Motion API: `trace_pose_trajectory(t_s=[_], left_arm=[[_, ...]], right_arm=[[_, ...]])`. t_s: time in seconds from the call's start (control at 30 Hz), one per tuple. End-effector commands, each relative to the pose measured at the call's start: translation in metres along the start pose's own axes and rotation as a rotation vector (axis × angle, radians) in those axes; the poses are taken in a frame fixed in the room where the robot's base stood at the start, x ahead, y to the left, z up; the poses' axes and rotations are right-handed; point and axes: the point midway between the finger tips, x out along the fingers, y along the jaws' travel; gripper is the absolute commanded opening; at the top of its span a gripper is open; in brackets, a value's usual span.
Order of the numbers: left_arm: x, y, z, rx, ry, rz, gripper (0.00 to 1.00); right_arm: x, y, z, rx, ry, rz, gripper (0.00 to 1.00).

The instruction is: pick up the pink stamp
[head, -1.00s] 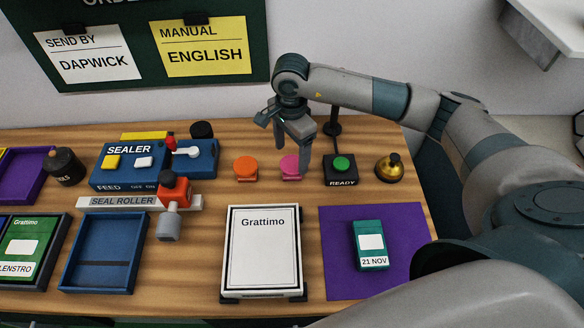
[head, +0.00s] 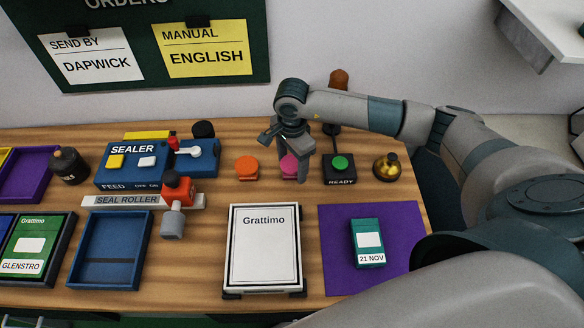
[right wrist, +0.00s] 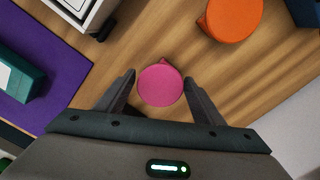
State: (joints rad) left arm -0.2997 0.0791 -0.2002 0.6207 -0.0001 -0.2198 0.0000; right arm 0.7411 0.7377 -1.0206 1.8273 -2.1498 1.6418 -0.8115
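The pink stamp (head: 289,166) stands on the wooden table between the orange stamp and the READY button box. My right gripper (head: 294,172) is lowered over it from above, and its fingers partly hide it in the head view. In the right wrist view the round pink top of the stamp (right wrist: 160,85) lies between the tips of the two fingers (right wrist: 160,88). The fingers are open, with a gap on each side of the stamp. My left gripper is not in view.
An orange stamp (head: 246,167) stands close on the left. The READY box (head: 340,168) with a green button is close on the right, then a brass bell (head: 387,167). The Grattimo board (head: 263,250) and a purple mat (head: 337,280) lie in front.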

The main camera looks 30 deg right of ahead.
Motion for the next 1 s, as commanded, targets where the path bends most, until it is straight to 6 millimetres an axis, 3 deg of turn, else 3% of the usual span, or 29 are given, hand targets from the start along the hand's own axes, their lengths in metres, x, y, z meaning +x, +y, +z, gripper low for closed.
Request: trace_pose_trajectory(t_s=[0.03,0.13,0.57,0.87,1.0], left_arm=[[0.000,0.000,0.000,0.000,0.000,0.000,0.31],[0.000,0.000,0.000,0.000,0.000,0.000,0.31],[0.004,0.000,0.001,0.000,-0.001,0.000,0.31],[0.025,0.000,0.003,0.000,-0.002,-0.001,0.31],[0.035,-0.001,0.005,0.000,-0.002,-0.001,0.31]], right_arm=[[0.000,0.000,0.000,0.000,0.000,0.000,0.49],[0.000,0.000,0.000,0.000,0.000,0.000,0.27],[-0.005,-0.001,0.000,0.000,0.000,-0.003,0.27],[-0.040,-0.002,0.000,-0.003,0.000,-0.007,0.27],[-0.053,0.017,-0.023,0.002,0.003,-0.004,0.27]])
